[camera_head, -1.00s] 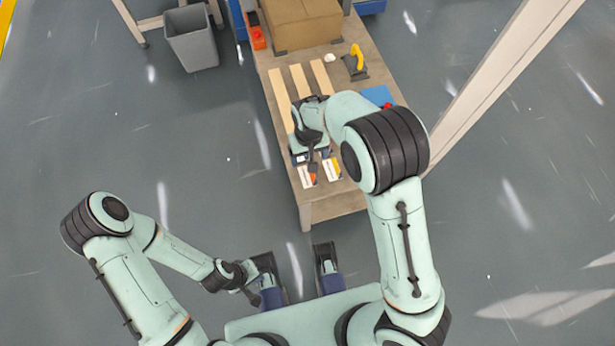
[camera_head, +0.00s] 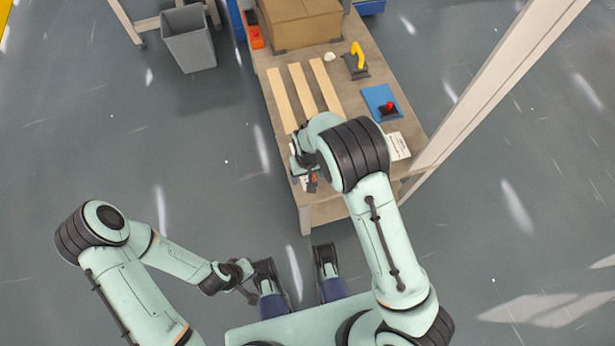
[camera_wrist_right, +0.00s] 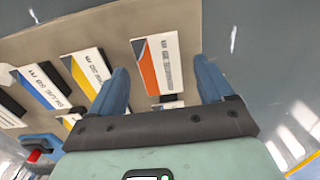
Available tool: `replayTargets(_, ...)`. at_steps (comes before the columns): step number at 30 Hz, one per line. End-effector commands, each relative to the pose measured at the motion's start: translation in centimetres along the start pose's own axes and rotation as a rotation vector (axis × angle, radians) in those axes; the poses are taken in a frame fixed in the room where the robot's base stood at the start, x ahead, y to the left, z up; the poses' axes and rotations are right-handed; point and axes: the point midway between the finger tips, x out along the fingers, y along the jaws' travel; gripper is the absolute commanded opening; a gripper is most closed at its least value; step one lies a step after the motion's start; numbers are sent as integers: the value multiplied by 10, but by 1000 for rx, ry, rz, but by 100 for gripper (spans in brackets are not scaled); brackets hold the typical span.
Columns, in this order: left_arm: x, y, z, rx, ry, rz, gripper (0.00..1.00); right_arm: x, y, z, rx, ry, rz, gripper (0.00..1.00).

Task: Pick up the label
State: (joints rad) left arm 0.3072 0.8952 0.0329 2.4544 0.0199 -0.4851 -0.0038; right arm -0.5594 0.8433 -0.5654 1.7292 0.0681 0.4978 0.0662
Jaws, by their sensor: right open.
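Several flat white labels with coloured stripes lie in a row on the table (camera_head: 340,212). In the right wrist view, the label with an orange stripe (camera_wrist_right: 165,75) lies between the open fingers of my right gripper (camera_wrist_right: 160,68), with a gap on both sides. A label with a blue stripe (camera_wrist_right: 92,70) and one with a yellow stripe (camera_wrist_right: 48,86) lie to its left. In the head view, my right gripper (camera_head: 304,178) is over the table's near left corner, and my arm hides most of the labels. My left gripper (camera_head: 240,272) is low in front of my body, its fingers unclear.
Wooden strips (camera_head: 303,90), a cardboard box (camera_head: 300,22), a yellow-handled tool (camera_head: 357,60) and a blue plate with a red button (camera_head: 380,100) are on the table. A pale post (camera_head: 485,95) stands along the table's right side. A grey bin (camera_head: 190,45) stands on the floor at left.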

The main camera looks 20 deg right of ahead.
Motion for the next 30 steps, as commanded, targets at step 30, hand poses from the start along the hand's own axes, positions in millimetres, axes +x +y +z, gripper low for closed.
replayTargets(30, 0, 0, 1, 0, -2, 0, 0, 3, 0, 0, -1, 0, -1, 52)
